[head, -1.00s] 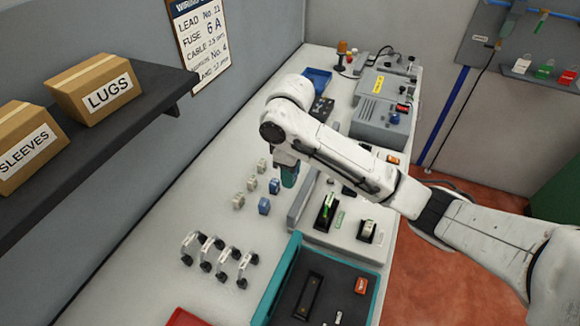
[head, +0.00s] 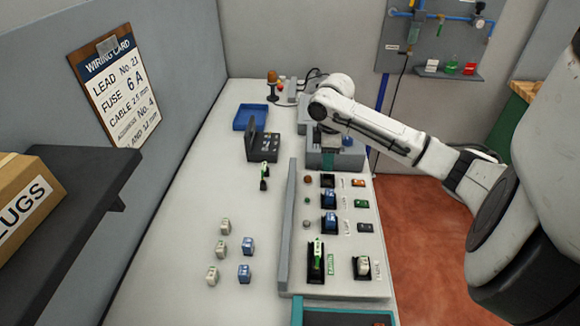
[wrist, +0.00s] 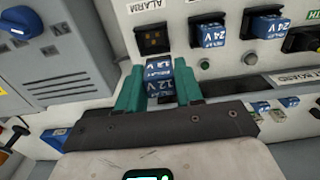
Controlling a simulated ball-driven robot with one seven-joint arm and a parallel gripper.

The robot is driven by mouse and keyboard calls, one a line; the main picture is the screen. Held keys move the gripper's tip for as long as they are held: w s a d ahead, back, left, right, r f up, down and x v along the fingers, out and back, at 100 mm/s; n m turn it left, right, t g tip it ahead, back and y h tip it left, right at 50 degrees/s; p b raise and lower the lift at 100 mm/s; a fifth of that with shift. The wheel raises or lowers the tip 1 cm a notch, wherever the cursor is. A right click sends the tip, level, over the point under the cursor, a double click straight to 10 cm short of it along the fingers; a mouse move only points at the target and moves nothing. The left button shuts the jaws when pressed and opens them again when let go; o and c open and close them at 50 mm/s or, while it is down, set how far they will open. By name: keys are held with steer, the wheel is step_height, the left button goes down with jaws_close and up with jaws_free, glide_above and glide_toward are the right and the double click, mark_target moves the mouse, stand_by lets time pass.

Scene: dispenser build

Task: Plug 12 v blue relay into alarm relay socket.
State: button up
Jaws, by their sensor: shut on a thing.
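My gripper (wrist: 160,92) has teal fingers and is shut on a blue relay marked 12 V (wrist: 160,72), in the wrist view. The relay is just below the black alarm relay socket (wrist: 153,40), under the ALARM label. The socket looks empty. I cannot tell how far the relay stands off the panel. In the head view my gripper (head: 328,160) hangs at the far end of the socket panel, near the top black socket (head: 327,181); the held relay is hidden there.
Two blue 24 V relays (wrist: 208,32) (wrist: 265,24) sit in neighbouring sockets. A grey box with a blue knob (wrist: 24,21) stands close on the left in the wrist view. Loose white (head: 225,226) and blue relays (head: 248,246) stand on the table (head: 180,220).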

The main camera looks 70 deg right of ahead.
steer(key=shift+s+d+f+b, duration=0.15)
steer(key=shift+d+f+b, duration=0.05)
steer(key=shift+f+b, duration=0.55)
steer(key=shift+s+d+f+b, duration=0.1)
steer(key=shift+d+f+b, duration=0.15)
steer(key=shift+f+b, duration=0.5)
steer(key=shift+s+d+f+b, duration=0.15)
steer(key=shift+d+f+b, duration=0.05)
steer(key=shift+f+b, duration=0.55)
steer(key=shift+f, duration=0.1)
steer(key=shift+p, duration=0.55)
steer(key=shift+a+f, duration=0.1)
steer(key=shift+f, duration=1)
stand_by(2.0)
